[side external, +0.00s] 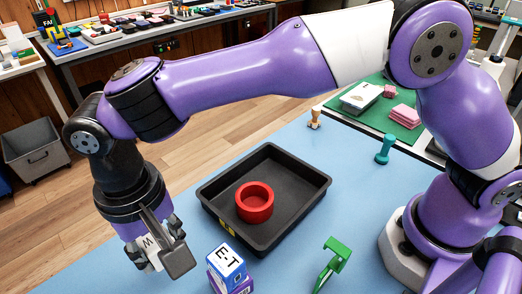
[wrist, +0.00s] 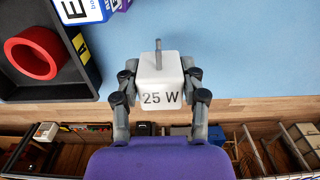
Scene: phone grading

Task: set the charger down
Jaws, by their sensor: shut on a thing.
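The charger (wrist: 160,68) is a white block marked "25 W" with a grey prong. In the wrist view my gripper (wrist: 160,82) is shut on it, one finger on each side. In the side external view my gripper (side external: 160,255) is at the lower left, near the edge of the blue table (side external: 290,150), and partly covers the charger (side external: 149,243). I cannot tell whether the charger touches the table.
A black tray (side external: 291,223) holding a red ring-shaped cup (side external: 255,202) lies right of my gripper. A box marked "E-T" (side external: 226,260) and a green stand (side external: 333,262) are near the front. A teal stamp (side external: 385,149) and a wooden stamp (side external: 314,118) stand farther back.

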